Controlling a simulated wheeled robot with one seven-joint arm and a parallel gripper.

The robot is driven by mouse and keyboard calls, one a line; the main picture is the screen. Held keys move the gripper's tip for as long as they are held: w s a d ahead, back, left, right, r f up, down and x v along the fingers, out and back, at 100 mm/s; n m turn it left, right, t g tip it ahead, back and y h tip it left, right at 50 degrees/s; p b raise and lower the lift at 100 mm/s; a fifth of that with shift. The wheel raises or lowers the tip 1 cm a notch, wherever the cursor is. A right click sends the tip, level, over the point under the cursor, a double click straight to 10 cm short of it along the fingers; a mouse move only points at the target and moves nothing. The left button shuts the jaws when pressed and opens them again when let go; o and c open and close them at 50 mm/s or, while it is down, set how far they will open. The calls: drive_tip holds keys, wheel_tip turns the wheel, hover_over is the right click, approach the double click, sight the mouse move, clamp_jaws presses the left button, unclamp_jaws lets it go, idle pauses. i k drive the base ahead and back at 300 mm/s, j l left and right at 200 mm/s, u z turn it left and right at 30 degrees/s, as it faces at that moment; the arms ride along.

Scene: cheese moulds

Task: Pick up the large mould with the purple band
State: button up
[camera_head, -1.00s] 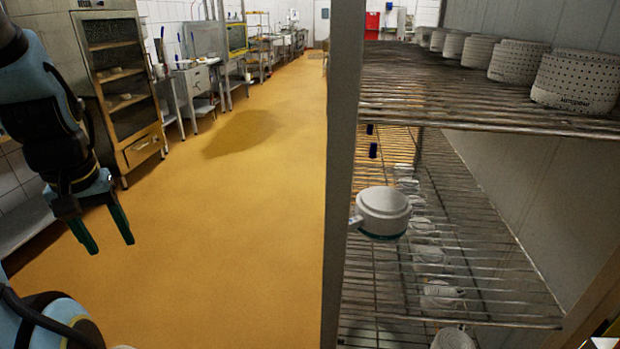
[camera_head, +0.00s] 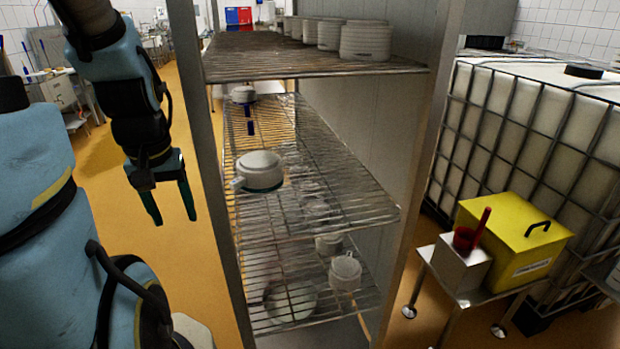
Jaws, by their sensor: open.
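No purple band is clear on any mould. A white lidded mould (camera_head: 260,165) with a green-teal band low on its side stands on the middle wire shelf (camera_head: 350,210), near its left edge. A wide pale mould (camera_head: 290,302) lies on the bottom shelf, partly hidden by the wires; its band colour cannot be told. Smaller white moulds (camera_head: 345,270) stand to its right. My gripper (camera_head: 173,208) is open and empty, pointing down in front of the rack's left post, apart from all moulds.
The rack's left post (camera_head: 208,190) stands between my gripper and the shelves. Several perforated moulds (camera_head: 365,42) stand on the top shelf (camera_head: 310,66). A small mould (camera_head: 243,94) sits far back on the middle shelf. At right are a yellow box (camera_head: 515,240) and a caged tank (camera_head: 535,130).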

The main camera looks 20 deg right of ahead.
sight(240, 96)
drive_tip(key=z, duration=0.45)
drive_tip(key=j, duration=0.5)
drive_tip(key=i+j+u, duration=0.1)
drive_tip(key=j, duration=0.35)
drive_tip(key=i+j+u, duration=0.2)
drive_tip(key=i+j, duration=0.5)
drive_tip(key=j, duration=0.15)
drive_tip(key=i+u, duration=0.2)
drive_tip(key=i, duration=1.15)
drive_tip(key=i+l, duration=0.5)
